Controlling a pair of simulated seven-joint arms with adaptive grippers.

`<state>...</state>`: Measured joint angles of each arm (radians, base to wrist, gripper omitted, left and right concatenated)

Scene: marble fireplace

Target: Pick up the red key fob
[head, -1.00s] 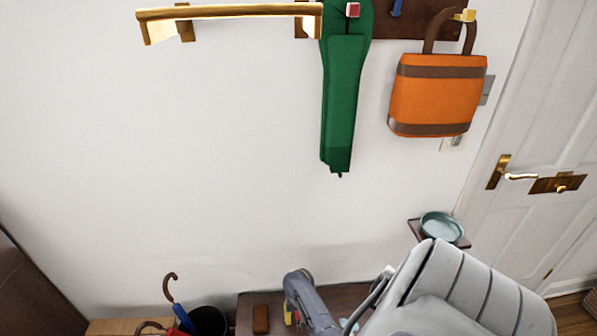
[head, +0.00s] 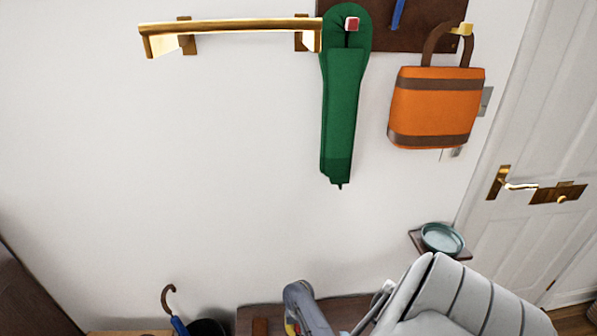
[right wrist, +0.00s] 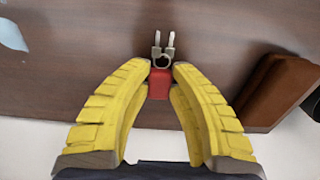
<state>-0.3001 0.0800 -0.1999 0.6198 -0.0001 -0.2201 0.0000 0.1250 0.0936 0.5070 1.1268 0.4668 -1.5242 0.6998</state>
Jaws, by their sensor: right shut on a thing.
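The red key fob (right wrist: 160,84) with its metal ring and two keys shows in the right wrist view, over the dark wooden surface (right wrist: 95,60). My right gripper (right wrist: 161,68) has its yellow fingers shut on the fob from both sides. The ring and keys stick out beyond the fingertips. Whether the fob touches the wood I cannot tell. In the head view my right gripper is mostly cut off at the bottom edge. My left gripper is in neither view.
A brown block-like item (right wrist: 280,92) lies right of the gripper, close to the right finger. A pale blue item (right wrist: 10,36) is at upper left. A teal dish (head: 442,238) stands on a small shelf. An orange bag (head: 436,108) and green umbrella (head: 338,110) hang above.

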